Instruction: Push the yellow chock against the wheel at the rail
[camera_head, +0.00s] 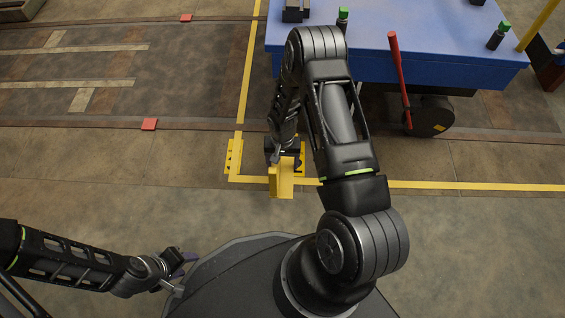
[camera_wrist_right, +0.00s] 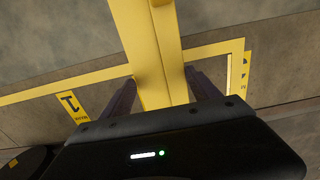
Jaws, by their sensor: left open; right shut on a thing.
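The yellow chock (camera_head: 283,181) is at the yellow floor line, just in front of the rail, below the blue cart in the head view. My right gripper (camera_head: 283,160) is shut on it from above. In the right wrist view the chock (camera_wrist_right: 155,50) runs up between the two dark fingers of the right gripper (camera_wrist_right: 160,95). A dark wheel (camera_head: 430,117) shows under the cart, to the right of the chock. My left gripper (camera_head: 183,272) is open and empty at lower left, well away from the chock. My right arm hides part of the cart and the floor beside the chock.
The blue cart (camera_head: 450,60) carries a red lever (camera_head: 398,75) that hangs over its near side. The rail (camera_head: 200,126) runs across the floor. A red block (camera_head: 149,124) sits on it at left. Floor at left is free.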

